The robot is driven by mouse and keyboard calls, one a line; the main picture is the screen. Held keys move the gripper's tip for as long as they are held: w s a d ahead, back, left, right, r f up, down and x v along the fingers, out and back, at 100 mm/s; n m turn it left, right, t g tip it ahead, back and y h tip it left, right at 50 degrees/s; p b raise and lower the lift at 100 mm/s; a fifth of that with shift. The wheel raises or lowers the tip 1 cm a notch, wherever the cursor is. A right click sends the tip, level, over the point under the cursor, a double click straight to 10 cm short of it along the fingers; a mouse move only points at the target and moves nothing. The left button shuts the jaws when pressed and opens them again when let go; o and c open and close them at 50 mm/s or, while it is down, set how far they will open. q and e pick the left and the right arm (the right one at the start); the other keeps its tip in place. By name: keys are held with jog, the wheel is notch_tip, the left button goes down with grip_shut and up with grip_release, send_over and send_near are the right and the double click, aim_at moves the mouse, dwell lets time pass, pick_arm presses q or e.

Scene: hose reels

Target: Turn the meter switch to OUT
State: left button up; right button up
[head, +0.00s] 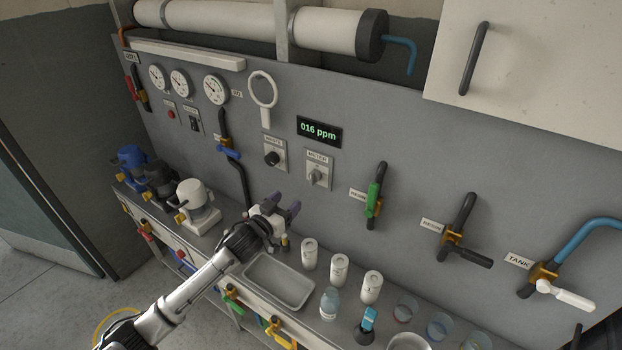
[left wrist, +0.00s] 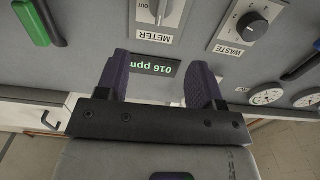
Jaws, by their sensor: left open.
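The meter switch (head: 315,176) is a pale knob on a light plate labelled METER, on the grey wall panel below the green 016 ppm display (head: 319,130). In the left wrist view, upside down, the meter switch (left wrist: 160,10) shows at the top edge, partly cut off, with OUT readable beside its knob. I cannot tell its exact setting. My left gripper (head: 282,207) is open and empty, in front of the panel, below and left of the switch and apart from it. In the left wrist view its dark fingers (left wrist: 167,80) frame the display. My right gripper is not in view.
The dark WASTE knob (head: 272,158) is just left of the meter switch. A green-handled valve (head: 373,197) is to the right. Below are a metal tray (head: 262,291), white canisters (head: 340,268) and a bottle (head: 329,303) on the bench. A white cabinet (head: 540,60) juts out upper right.

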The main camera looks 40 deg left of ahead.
aim_at(311, 178)
pick_arm(q)
jog(key=w, duration=0.4)
jog(key=w+a, duration=0.1)
jog(key=w, duration=0.3)
jog(key=w+a, duration=0.1)
jog(key=w, duration=0.4)
jog(key=shift+c, duration=0.2)
jog(key=shift+a, duration=0.1)
jog(key=c, duration=0.8)
